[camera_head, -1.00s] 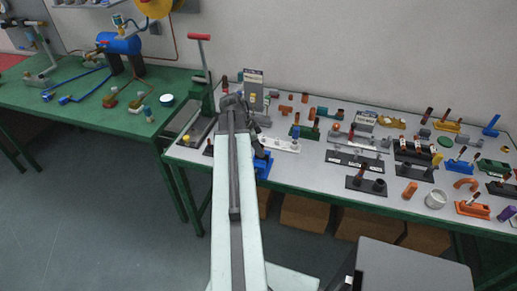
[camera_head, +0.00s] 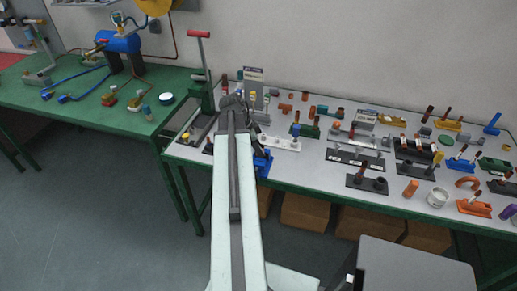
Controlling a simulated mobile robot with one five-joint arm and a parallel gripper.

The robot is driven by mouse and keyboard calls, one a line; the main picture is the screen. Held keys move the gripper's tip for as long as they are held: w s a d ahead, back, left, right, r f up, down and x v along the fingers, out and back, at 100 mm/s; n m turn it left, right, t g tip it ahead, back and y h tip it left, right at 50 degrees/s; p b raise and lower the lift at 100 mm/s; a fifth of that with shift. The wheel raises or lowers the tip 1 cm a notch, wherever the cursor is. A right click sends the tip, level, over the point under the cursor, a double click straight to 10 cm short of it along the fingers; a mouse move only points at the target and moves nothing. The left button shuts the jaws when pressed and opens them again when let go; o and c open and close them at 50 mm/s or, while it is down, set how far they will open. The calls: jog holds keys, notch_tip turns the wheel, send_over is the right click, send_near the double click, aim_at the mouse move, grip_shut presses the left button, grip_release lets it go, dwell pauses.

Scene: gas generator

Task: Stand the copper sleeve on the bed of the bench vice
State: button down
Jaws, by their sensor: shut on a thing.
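The blue bench vice (camera_head: 263,166) stands at the front left edge of the grey-topped table, partly covered by my arm. My gripper (camera_head: 258,138) is at the far end of my arm, just above and behind the vice in the picture. It is shut on the copper sleeve, but the fingertips and the sleeve are mostly hidden behind my dark wrist parts. I cannot tell whether the sleeve touches the vice bed.
A white fixture (camera_head: 283,142) with upright pegs stands close right of my gripper. A tall lever press with a red handle (camera_head: 199,34) is to the left. Several fittings and racks crowd the table (camera_head: 310,180) to the right. Its front strip is clearer.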

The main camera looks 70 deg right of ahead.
jog(key=shift+f+b, duration=0.75)
jog(key=shift+f, duration=0.1)
jog(key=c, duration=1)
grip_release()
jog(key=shift+r, duration=0.2)
jog(key=p+v, duration=0.7)
jog(key=shift+w+a+r, duration=0.15)
jog(key=shift+w+r, duration=0.1)
jog(key=shift+r, duration=0.1)
jog(key=shift+w, duration=0.1)
